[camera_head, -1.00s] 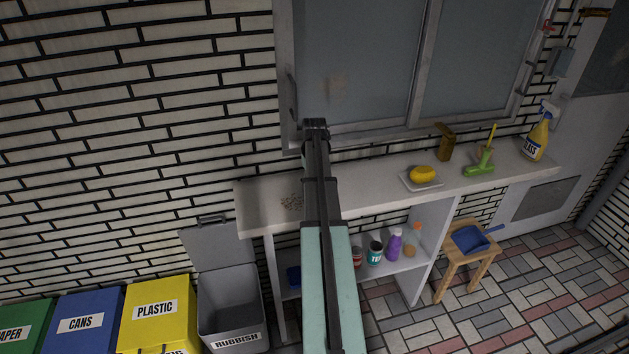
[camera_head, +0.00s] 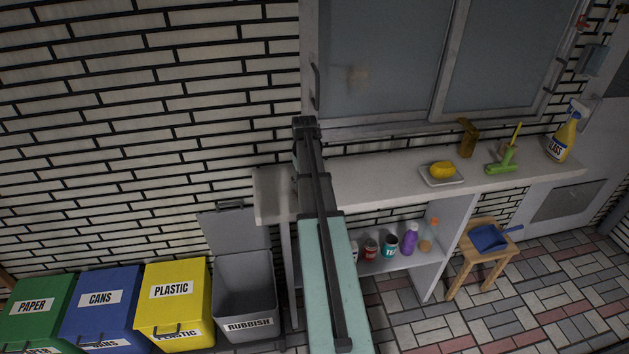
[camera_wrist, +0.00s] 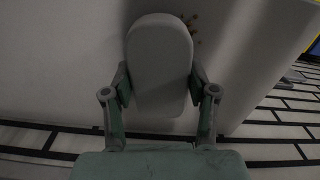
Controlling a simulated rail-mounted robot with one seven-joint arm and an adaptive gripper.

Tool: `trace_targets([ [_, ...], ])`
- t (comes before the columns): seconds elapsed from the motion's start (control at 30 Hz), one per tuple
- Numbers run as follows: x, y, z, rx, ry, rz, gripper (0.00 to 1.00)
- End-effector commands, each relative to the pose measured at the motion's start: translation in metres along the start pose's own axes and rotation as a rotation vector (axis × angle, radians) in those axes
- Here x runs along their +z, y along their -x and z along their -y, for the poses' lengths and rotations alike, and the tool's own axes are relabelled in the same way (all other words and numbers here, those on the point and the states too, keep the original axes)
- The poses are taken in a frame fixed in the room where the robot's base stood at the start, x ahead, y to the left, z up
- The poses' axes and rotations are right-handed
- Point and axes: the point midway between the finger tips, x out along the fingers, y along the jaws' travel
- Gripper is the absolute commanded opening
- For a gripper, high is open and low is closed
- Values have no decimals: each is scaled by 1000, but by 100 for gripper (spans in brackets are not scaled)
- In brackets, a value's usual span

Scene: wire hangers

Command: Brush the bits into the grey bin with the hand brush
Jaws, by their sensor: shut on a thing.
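The hand brush (camera_wrist: 160,50) shows its plain, pale, rounded back in the wrist view. My gripper (camera_wrist: 160,80) is shut on it, one finger on each side. Its bristles are hidden. Small reddish-brown bits (camera_wrist: 191,24) lie on the pale counter just beyond the brush, at its upper right; whether it touches them is unclear. In the head view my arm hides the brush, the bits and my gripper. The grey bin (camera_head: 247,297), labelled RUBBISH, stands on the floor below the counter's left end, with its lid (camera_head: 236,231) raised.
The counter (camera_head: 375,181) carries a yellow sponge on a dish (camera_head: 442,172), a green squeegee (camera_head: 502,163) and a spray bottle (camera_head: 563,138). Yellow (camera_head: 173,300), blue (camera_head: 101,305) and green (camera_head: 38,307) bins stand left of the grey one. A stool (camera_head: 480,258) holds a blue dustpan (camera_head: 488,238).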

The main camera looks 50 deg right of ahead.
Motion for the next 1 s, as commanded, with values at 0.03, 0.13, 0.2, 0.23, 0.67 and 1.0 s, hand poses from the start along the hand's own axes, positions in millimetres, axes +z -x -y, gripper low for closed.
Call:
trace_targets([
  [0.03,0,0,6,0,2,0,20],
  [0.13,1,0,17,0,2,0,20],
  [0.2,0,0,25,0,2,0,20],
  [0.23,0,0,28,0,2,0,20],
  [0.67,0,0,74,0,2,0,20],
  [1.0,0,0,111,0,2,0,20],
])
